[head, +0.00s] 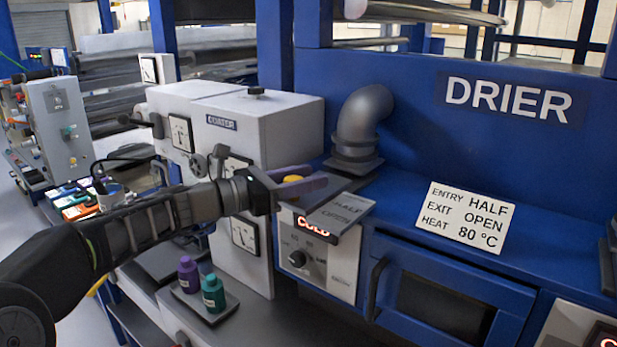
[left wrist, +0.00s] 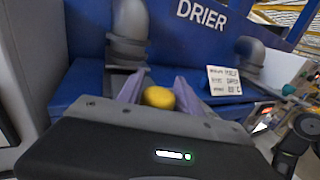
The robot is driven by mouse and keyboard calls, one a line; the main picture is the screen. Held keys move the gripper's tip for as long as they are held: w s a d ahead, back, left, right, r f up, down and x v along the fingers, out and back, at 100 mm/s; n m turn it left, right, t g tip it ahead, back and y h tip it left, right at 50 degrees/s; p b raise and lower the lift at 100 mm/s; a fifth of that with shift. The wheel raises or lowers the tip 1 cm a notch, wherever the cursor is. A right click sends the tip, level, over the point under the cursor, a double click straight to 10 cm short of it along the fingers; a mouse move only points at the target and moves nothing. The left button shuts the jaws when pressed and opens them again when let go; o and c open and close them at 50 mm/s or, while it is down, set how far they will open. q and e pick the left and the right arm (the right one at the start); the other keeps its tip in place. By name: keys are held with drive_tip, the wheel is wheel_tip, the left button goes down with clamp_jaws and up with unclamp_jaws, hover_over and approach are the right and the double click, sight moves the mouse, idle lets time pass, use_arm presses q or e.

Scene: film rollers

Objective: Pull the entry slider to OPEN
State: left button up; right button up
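The entry slider's grey label plate (head: 340,212) reads HALF and OPEN and lies at the left end of the drier top in the head view. Its yellow knob (head: 292,179) stands between the two purple fingers of my left gripper (head: 303,181). In the left wrist view the knob (left wrist: 158,97) sits deep between the fingers (left wrist: 162,85), close to both. I cannot tell whether they press on it. The rest of the slider's label and track is hidden by the gripper. My right gripper is not in view.
A card (head: 465,217) on the blue drier reads ENTRY HALF, EXIT OPEN, HEAT 80 °C. A grey pipe elbow (head: 363,120) stands behind the slider. A grey coater box (head: 235,125) is to the left. Purple and teal bottles (head: 213,294) stand below my arm.

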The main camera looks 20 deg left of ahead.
use_arm(q)
drive_tip(key=shift+o, duration=1.3)
drive_tip(key=shift+s, duration=0.1)
drive_tip(key=shift+s+a, duration=0.35)
drive_tip(key=shift+a, duration=0.05)
drive_tip(key=b+v, duration=0.2)
drive_tip(key=v, duration=0.4)
drive_tip(key=shift+s+a, duration=0.2)
